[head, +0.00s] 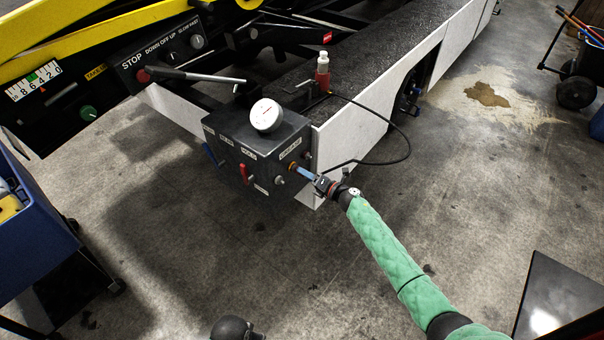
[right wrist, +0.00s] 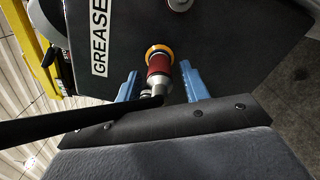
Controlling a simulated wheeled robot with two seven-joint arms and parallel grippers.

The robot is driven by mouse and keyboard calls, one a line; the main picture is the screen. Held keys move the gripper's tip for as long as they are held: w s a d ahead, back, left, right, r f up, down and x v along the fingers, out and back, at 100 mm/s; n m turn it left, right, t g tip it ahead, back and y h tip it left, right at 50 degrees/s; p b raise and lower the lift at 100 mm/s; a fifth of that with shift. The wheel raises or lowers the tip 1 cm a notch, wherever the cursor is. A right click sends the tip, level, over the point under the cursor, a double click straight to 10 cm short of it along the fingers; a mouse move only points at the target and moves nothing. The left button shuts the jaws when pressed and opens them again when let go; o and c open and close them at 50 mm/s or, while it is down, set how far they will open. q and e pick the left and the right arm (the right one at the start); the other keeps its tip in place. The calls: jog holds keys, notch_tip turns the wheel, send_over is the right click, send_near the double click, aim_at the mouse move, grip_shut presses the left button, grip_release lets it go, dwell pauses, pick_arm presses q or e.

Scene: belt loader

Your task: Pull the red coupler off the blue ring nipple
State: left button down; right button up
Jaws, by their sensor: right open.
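The red coupler (right wrist: 159,64) sits on a fitting beside the GREASE label in the right wrist view. The ring at its base (right wrist: 157,50) looks yellow-orange, and I see no blue ring. A metal elbow (right wrist: 151,94) at the coupler's near end joins a black hose (right wrist: 70,128). My right gripper (right wrist: 160,70) is open, with one light-blue finger on each side of the coupler. Whether the fingers touch it I cannot tell. In the head view my right gripper (head: 303,172) is at the box face and largely hides the coupler. My left gripper is not in view.
The dark control box (head: 262,140) carries a round gauge (head: 267,115) and a red lever (head: 244,173). A hose (head: 405,140) loops beside the white side panel (head: 352,125).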

grip_shut()
jog(key=shift+s+d, duration=0.45)
jog(key=shift+d, duration=0.15)
dwell(1.1)
jog(key=shift+v, duration=1.35)
